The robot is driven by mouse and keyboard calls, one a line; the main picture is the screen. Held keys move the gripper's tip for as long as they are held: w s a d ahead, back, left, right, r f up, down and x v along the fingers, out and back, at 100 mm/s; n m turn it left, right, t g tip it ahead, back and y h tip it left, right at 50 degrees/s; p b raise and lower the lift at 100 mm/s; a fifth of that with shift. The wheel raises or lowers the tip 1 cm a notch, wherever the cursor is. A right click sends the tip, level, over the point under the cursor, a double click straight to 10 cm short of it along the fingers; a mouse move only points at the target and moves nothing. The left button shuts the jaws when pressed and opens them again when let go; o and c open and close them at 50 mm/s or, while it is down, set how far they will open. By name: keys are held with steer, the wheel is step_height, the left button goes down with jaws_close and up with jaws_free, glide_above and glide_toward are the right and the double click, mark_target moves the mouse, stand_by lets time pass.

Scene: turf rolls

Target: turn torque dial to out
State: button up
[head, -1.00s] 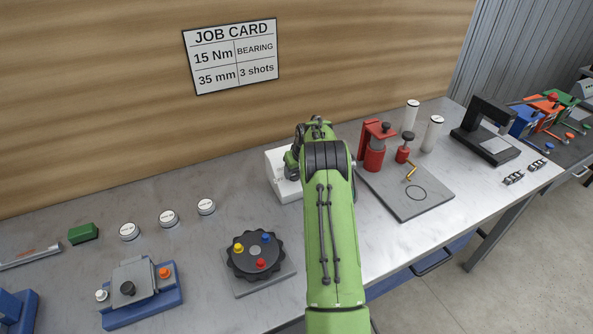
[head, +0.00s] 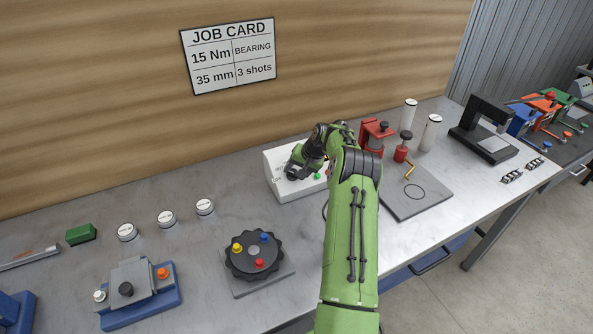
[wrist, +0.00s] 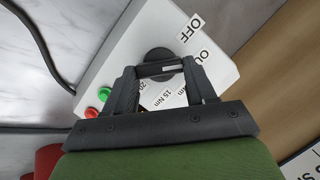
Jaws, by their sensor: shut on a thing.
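The torque dial is a black round knob (wrist: 156,56) on a white control box (head: 277,187). Labels around it in the wrist view include "OFF" (wrist: 189,34), a partly cut "OU…" label (wrist: 207,55), "15 Nm" (wrist: 170,97) and a partly hidden "20". My gripper (wrist: 159,70) is shut on the knob, with one finger on each side. In the head view my gripper (head: 295,172) is over the box's face and hides most of the dial. The pointer mark cannot be made out clearly.
A green button (wrist: 104,93) and a red button (wrist: 91,112) sit beside the dial. A job card (head: 228,56) on the wall reads 15 Nm. A black indexing wheel (head: 254,255) stands front left, and a red press (head: 373,137) on a grey plate (head: 415,205) stands right.

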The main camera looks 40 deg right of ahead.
steer(key=shift+m, duration=0.4)
steer(key=o, duration=1)
steer(key=shift+o, duration=0.2)
steer(key=v, duration=1.5)
steer(key=shift+s+d+r, duration=0.15)
steer(key=shift+s+r, duration=0.05)
steer(key=shift+s, duration=0.2)
